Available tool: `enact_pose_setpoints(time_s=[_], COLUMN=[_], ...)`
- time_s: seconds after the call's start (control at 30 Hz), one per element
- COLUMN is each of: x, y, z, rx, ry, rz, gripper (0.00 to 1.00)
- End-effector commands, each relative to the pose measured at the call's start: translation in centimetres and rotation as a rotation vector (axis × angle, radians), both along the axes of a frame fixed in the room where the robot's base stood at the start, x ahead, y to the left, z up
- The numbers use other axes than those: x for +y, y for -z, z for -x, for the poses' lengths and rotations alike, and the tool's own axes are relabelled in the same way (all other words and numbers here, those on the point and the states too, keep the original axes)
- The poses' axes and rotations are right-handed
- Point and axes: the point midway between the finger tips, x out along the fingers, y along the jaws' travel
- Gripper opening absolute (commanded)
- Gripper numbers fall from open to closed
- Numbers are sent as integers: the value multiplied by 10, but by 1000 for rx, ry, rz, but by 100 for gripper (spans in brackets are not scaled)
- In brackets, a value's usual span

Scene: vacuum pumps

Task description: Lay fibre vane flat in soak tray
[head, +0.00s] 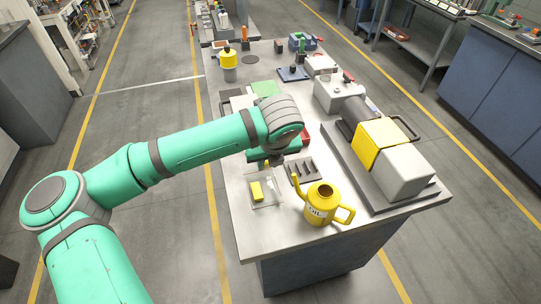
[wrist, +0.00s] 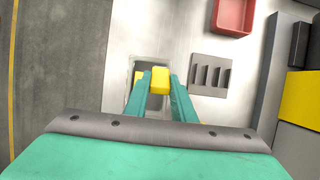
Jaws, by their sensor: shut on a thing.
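My gripper (wrist: 160,82) is shut on a yellow fibre vane (wrist: 160,77), whose end shows between the two green fingers in the wrist view. In the head view a small yellow sliver (head: 266,165) shows just below my gripper. The shallow pale soak tray (head: 273,203) lies on the bench under and in front of the gripper; its rim also shows in the wrist view (wrist: 150,65). Another yellow piece (head: 257,190) lies in the tray. The height of the held vane above the tray is unclear.
A grey slotted rack (head: 302,171) stands right of the tray, and a yellow oil can (head: 320,205) stands at its front right. A red bin (wrist: 232,16) is behind the rack. The large pump (head: 380,150) fills the right side. Bench left and front of the tray is clear.

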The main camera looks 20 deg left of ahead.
Motion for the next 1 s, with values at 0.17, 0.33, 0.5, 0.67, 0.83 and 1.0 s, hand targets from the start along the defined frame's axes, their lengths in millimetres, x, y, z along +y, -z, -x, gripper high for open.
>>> enact_pose_setpoints(time_s=[0.17,0.33,0.5,0.67,0.83,1.0], x=[0,1,1,1,2,2], y=[0,2,13,27,42,55], z=[0,-1,-1,-1,-1,-1], rx=[0,0,0,0,0,1], ry=[-1,0,1,0,-2,-2], rz=[0,0,0,0,1,0], gripper=[1,1,1,1,1,1])
